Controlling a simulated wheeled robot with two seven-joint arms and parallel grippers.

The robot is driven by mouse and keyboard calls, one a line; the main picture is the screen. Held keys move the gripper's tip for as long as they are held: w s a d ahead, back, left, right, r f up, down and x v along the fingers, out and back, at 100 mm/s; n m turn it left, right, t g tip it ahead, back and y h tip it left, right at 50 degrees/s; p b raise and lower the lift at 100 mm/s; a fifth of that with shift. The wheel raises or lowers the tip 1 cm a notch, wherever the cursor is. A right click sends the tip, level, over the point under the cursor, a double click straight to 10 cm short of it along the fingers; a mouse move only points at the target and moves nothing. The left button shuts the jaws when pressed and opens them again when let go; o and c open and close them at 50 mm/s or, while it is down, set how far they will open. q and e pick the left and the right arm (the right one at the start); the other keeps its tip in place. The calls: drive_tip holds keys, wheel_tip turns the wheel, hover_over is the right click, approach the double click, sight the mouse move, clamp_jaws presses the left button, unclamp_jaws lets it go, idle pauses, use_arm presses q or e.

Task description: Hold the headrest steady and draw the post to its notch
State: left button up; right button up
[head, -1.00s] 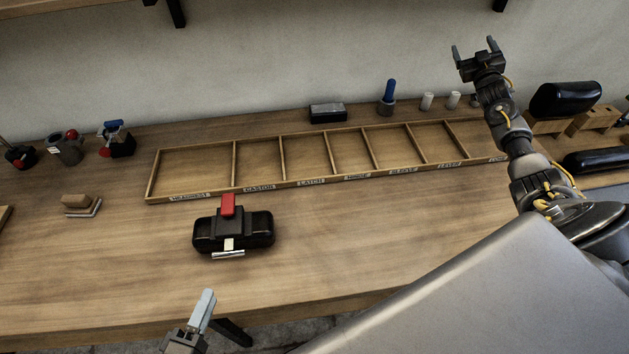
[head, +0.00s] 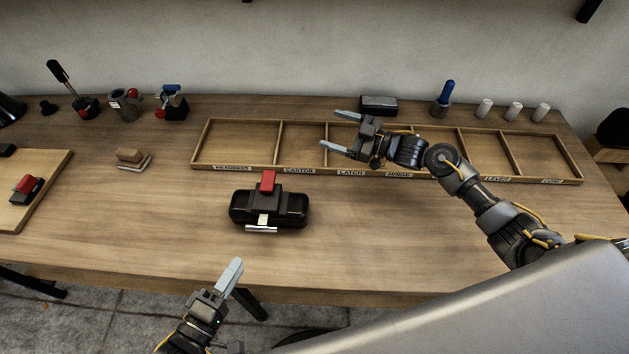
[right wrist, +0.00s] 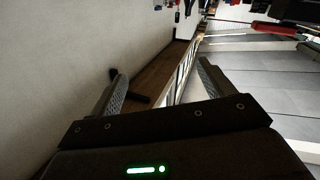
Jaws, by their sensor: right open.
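The black padded headrest (head: 240,210) lies on the bench in front of the divided tray. A red tab (head: 268,181) stands up at its far side. A pale metal piece, perhaps the post (head: 262,229), ends in a crossbar at its near side; I cannot make out a notch. My left gripper (head: 231,272) is at the bench's front edge, below and left of the headrest and apart from it; its finger gap is unclear. My right gripper (head: 340,132) is open and empty above the tray, right of and beyond the headrest. Its spread fingers also show in the right wrist view (right wrist: 162,82).
The labelled wooden tray (head: 240,168) spans the bench's middle, its visible compartments empty. A board with a red-and-black part (head: 27,190) lies at the left. A small tan block (head: 130,156) lies nearby. Several small fixtures and white cylinders line the back. Bench right of the headrest is clear.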

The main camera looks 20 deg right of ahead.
drive_tip(key=s+a+f+n+g+y, duration=0.1)
drive_tip(key=s+a+f+g+y, duration=0.15)
drive_tip(key=s+a, duration=0.35)
drive_tip(key=g, duration=0.3)
approach(274, 180)
drive_tip(key=shift+y, duration=0.25)
drive_tip(key=x, duration=1.1)
drive_tip(key=shift+w+f, duration=0.1)
drive_tip(key=shift+f, duration=0.2)
drive_tip(key=c, duration=1.6)
drive_tip(key=o, duration=1.6)
drive_tip(key=shift+d, duration=0.1)
